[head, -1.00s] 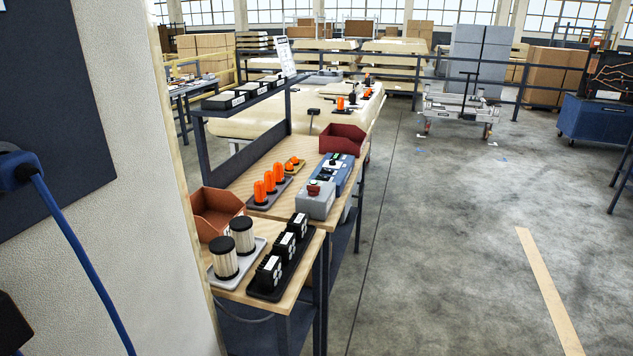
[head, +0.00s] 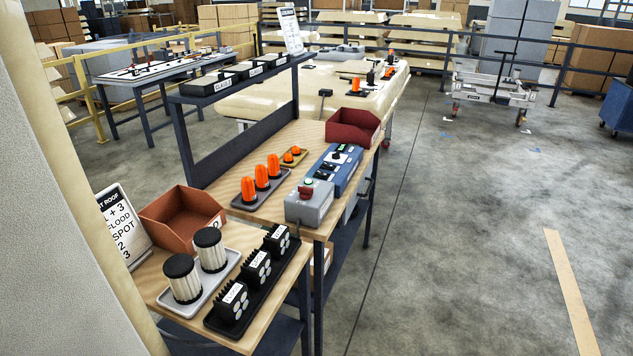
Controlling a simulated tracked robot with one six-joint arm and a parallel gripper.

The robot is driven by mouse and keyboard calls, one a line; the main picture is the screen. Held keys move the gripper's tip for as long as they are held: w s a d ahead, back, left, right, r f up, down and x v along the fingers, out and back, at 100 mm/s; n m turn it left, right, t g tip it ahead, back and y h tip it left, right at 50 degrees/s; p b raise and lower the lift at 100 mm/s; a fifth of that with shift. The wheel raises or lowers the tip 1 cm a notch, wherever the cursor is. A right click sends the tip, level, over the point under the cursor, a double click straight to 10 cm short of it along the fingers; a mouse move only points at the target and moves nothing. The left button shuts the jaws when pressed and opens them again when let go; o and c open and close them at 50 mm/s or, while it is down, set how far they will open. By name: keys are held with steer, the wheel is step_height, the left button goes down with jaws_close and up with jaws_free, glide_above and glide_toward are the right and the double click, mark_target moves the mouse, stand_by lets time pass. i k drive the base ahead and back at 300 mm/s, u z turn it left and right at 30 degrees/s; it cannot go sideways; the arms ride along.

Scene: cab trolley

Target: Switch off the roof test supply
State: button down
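A blue box (head: 343,157) with a dark top panel, small switches and a knob stands on the wooden bench (head: 222,190). A grey box (head: 309,211) with a red control and a small green spot on top stands just in front of it. I cannot read a label on either box, so I cannot tell which is the roof test supply, nor any switch position. A white sign (head: 122,228) at the left, partly cut by a pillar, reads "ROOF", "FLOOD" and "SPOT". My gripper is not in view.
Left of the boxes are a tray of orange beacons (head: 262,175), an orange-brown bin (head: 182,219), two filters (head: 196,264) and a tray of black lamps (head: 257,270). A red bin (head: 352,127) stands behind. A pale pillar (head: 60,200) blocks the left. The floor (head: 460,230) right of the bench is clear.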

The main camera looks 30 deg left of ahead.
mark_target(306, 193)
steer(key=i, duration=2.3)
steer(key=u, duration=3)
